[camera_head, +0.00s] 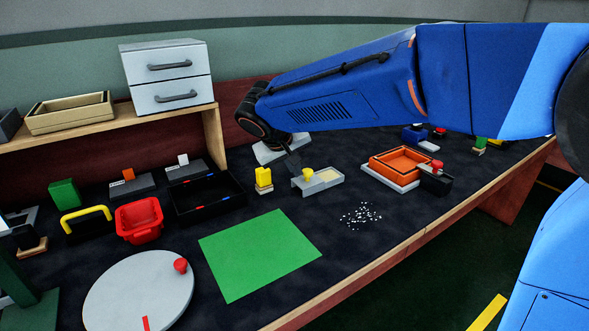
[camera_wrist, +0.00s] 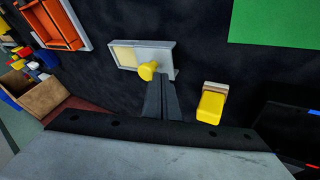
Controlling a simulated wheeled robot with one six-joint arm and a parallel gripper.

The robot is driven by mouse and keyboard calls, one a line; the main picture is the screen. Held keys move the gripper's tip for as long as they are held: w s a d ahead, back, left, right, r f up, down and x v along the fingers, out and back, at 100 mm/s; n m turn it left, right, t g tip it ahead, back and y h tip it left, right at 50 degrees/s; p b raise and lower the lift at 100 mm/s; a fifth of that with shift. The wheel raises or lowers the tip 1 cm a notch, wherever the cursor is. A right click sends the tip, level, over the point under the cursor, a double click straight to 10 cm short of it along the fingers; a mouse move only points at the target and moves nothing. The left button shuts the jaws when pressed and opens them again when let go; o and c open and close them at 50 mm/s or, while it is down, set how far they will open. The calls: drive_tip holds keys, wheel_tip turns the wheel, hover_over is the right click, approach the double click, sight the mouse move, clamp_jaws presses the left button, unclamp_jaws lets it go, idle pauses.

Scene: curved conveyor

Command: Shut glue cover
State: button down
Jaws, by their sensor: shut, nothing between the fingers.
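The glue box is a low, pale grey tray (camera_head: 336,183) on the dark table, also in the wrist view (camera_wrist: 165,49). A yellow knob (camera_head: 307,174) stands up from its grey cover, and it shows in the wrist view (camera_wrist: 147,71). A cream-coloured patch (camera_head: 327,175) shows uncovered at one end, also in the wrist view (camera_wrist: 125,57). My gripper (camera_head: 293,163) is shut and empty, pointing down beside the knob's side of the box. In the wrist view its fingertips (camera_wrist: 160,82) lie close to the knob; I cannot tell whether they touch it.
A yellow block on a wooden base (camera_head: 263,181) stands close left of the box. A black tray (camera_head: 210,207) lies further left and an orange tray (camera_head: 400,163) to the right. White bits (camera_head: 360,215) and a green sheet (camera_head: 260,253) lie in front.

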drive_tip(key=w+d, duration=0.1)
drive_tip(key=d, duration=0.1)
drive_tip(key=w+d, duration=0.4)
drive_tip(key=d, duration=0.1)
drive_tip(key=shift+d, duration=0.1)
idle(0.4)
